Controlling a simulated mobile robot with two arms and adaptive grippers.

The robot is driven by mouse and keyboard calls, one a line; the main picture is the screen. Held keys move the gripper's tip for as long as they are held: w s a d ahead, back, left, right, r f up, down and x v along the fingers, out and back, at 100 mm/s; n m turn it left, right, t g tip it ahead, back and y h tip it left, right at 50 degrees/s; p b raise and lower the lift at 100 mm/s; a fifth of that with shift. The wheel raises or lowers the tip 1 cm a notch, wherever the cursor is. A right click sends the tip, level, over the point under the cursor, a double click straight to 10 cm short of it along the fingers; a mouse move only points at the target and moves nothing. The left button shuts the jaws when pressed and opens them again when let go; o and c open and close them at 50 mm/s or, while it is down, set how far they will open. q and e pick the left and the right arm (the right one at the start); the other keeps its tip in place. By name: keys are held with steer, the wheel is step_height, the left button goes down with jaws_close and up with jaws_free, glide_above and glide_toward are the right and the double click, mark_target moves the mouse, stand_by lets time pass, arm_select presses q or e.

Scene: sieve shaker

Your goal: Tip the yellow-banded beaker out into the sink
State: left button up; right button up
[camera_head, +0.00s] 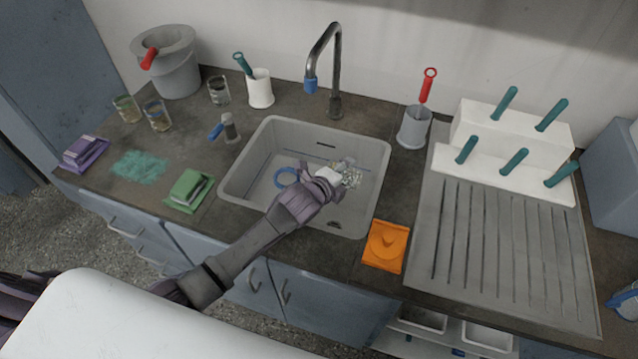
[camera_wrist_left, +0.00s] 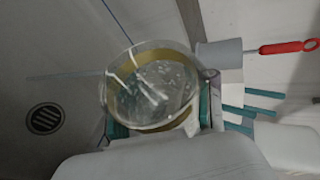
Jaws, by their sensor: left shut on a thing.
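My left gripper (camera_head: 334,178) reaches over the sink (camera_head: 260,145) and is shut on a clear glass beaker (camera_head: 351,177). In the left wrist view the beaker (camera_wrist_left: 155,85) shows a yellow band and sits between the teal finger pads of the gripper (camera_wrist_left: 160,125). Its mouth faces the wrist camera, and there are whitish streaks or bits in or on the glass. I cannot tell how far it is tilted or whether it still holds liquid. The drain (camera_wrist_left: 44,119) shows left of it. My right gripper is not in view.
The tap (camera_head: 335,70) stands behind the sink. A blue ring (camera_head: 286,178) lies in the basin. Other beakers (camera_head: 157,115) and a grey bucket (camera_head: 172,65) stand at the left. A grey brush holder (camera_head: 413,128), an orange item (camera_head: 386,246) and the drainer (camera_head: 500,250) are at the right.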

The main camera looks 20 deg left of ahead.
arm_select(q)
steer(key=shift+a+r, duration=0.15)
steer(key=shift+a, duration=0.05)
stand_by(0.4)
steer(key=shift+a+r+n+h, duration=0.1)
steer(key=shift+r+n+h, duration=0.2)
steer(key=shift+n+h, duration=0.4)
stand_by(0.6)
